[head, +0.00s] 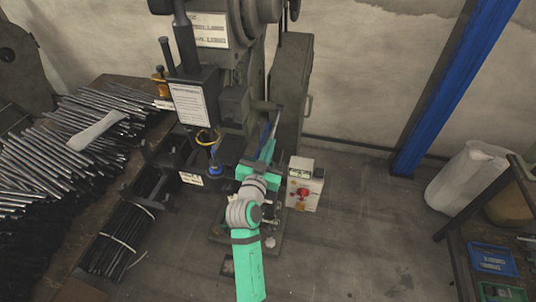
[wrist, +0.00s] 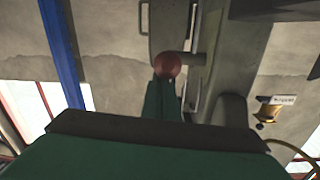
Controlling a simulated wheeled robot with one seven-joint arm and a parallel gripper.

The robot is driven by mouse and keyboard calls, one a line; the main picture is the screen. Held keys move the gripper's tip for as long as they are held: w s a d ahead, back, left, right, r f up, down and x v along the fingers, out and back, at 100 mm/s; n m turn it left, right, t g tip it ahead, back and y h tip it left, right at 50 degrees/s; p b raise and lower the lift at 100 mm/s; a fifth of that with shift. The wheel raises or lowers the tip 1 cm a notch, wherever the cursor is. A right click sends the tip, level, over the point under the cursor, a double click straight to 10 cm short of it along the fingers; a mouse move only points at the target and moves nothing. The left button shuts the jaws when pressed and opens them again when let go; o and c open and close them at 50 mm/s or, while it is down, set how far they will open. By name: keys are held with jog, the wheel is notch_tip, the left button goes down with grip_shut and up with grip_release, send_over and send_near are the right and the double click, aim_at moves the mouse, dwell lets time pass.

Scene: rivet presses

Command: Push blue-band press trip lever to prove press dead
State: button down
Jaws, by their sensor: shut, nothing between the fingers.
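The press (head: 235,100) stands at the centre of the head view, a dark machine with a white notice and a small blue band (head: 215,172) low on its front. A short bar (head: 264,105), which looks like the trip lever, sticks out to the right from its body. In the wrist view the lever's red ball knob (wrist: 167,65) is close ahead of my gripper (wrist: 162,92). My gripper, also in the head view (head: 272,130), is shut and empty. Its tips overlap the knob's lower edge in the wrist view; I cannot tell whether they touch it.
A control box (head: 304,184) with a red button stands right of my arm. A bench (head: 145,145) of metal rods lies left, with bundled rods (head: 118,240) below. A blue post (head: 435,90) and a shelf (head: 480,215) are right. Floor between box and shelf is clear.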

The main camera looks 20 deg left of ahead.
jog(key=s+f, duration=0.1)
jog(key=s, duration=0.9)
jog(key=shift+d, duration=0.2)
jog(key=shift+f, duration=0.1)
dwell(0.4)
jog(key=s+d+f+n+g+y, duration=0.1)
jog(key=s+d+f, duration=0.4)
jog(key=s+f, duration=0.3)
jog(key=s+d+f+n+g, duration=0.1)
jog(key=s+d+f, duration=0.5)
jog(key=s, duration=0.4)
jog(key=s+d+r, duration=0.1)
jog(key=s+d, duration=0.1)
jog(key=s, duration=0.4)
jog(key=s+d+r+h, duration=0.1)
jog(key=s+d, duration=0.2)
jog(key=s, duration=0.3)
jog(key=s+d+r+m+h, duration=0.1)
jog(key=s+d, duration=0.1)
jog(key=s, duration=0.5)
jog(key=shift+d+r, duration=0.2)
jog(key=shift+d, duration=0.1)
